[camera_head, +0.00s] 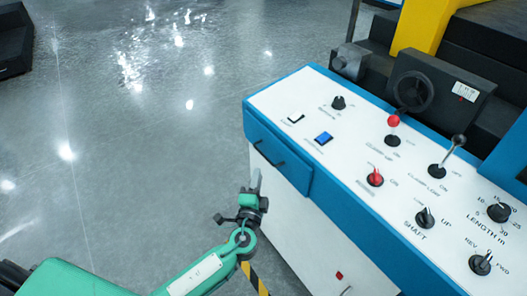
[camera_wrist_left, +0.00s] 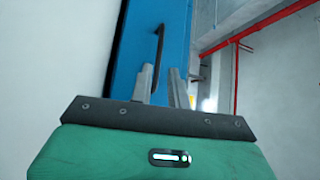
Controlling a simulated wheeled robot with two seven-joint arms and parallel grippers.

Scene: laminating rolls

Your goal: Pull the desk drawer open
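The desk drawer (camera_head: 291,168) is the blue front on the left end of the console, and it looks shut. Its dark bar handle (camera_head: 268,154) stands out from the front. In the left wrist view, the handle (camera_wrist_left: 158,55) runs down over the blue front (camera_wrist_left: 133,50) and its lower end shows between my fingers. My left gripper (camera_head: 254,182) is close in front of the drawer, a little below the handle in the head view. Its two grey fingers (camera_wrist_left: 161,80) are apart, with nothing visibly gripped. Whether they touch the handle cannot be told. My right gripper is out of view.
The console's white control panel (camera_head: 350,133) carries knobs, levers and a blue button (camera_head: 323,138). A dark machine part (camera_head: 440,90) stands behind it. A yellow and black striped strip (camera_head: 254,278) is near the console's foot. The grey floor (camera_head: 120,150) at left is clear.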

